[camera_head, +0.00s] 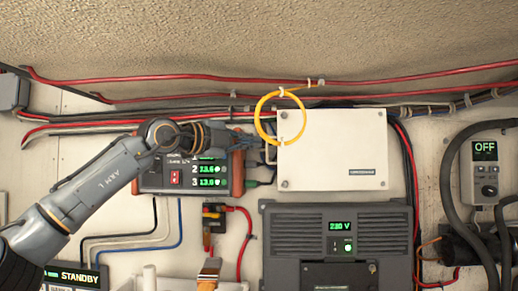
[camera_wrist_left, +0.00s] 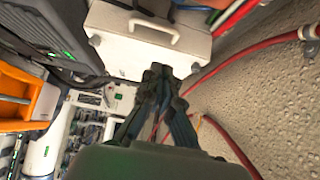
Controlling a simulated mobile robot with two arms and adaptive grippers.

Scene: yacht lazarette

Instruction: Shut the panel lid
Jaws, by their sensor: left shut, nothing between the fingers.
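A white panel box (camera_head: 335,165) with screws at its corners is on the wall right of centre. A pale handle (camera_head: 268,148) sticks out along its left edge; the handle also shows in the left wrist view (camera_wrist_left: 155,30). I cannot tell whether the lid is open or shut. My left gripper (camera_head: 250,140) reaches in from the left, just left of the handle. In the left wrist view my left gripper (camera_wrist_left: 161,72) has its fingertips together, with nothing between them, below the white panel and handle. My right gripper does not show.
A yellow cable loop (camera_head: 258,115) hangs over the box's upper left corner. Red cables (camera_head: 180,77) run above. An orange-ended meter (camera_head: 150,178) sits behind my left arm.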

